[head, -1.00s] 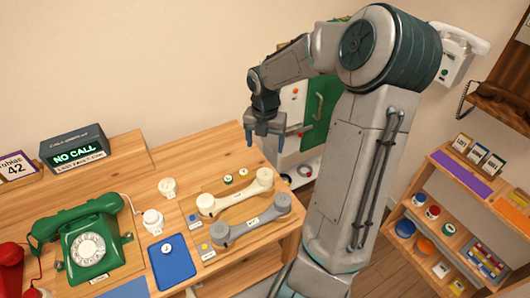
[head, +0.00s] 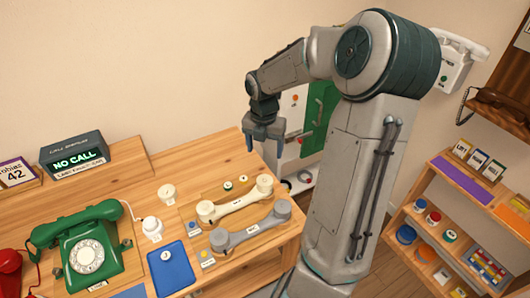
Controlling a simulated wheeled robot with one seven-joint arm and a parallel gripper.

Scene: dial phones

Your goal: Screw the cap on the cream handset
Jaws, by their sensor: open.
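The cream handset (head: 232,203) lies on a wooden board on the desk, just behind a grey handset (head: 250,231). Its two round ends face up; I cannot tell whether either is capped. Two small round pieces, one green-topped (head: 228,185) and one pale-topped (head: 243,179), sit behind it. Two white round parts, one farther back (head: 167,192) and one nearer (head: 153,226), stand left of the board. I cannot tell which piece is the cap. My gripper (head: 265,147) is open and empty, pointing down, above and behind the cream handset's right end.
A green dial phone (head: 86,252) and part of a red phone (head: 8,270) stand at left. A blue tray (head: 173,267) lies in front of the white parts. A display (head: 73,156) reads "NO CALL". Shelves (head: 445,190) with jars stand at right.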

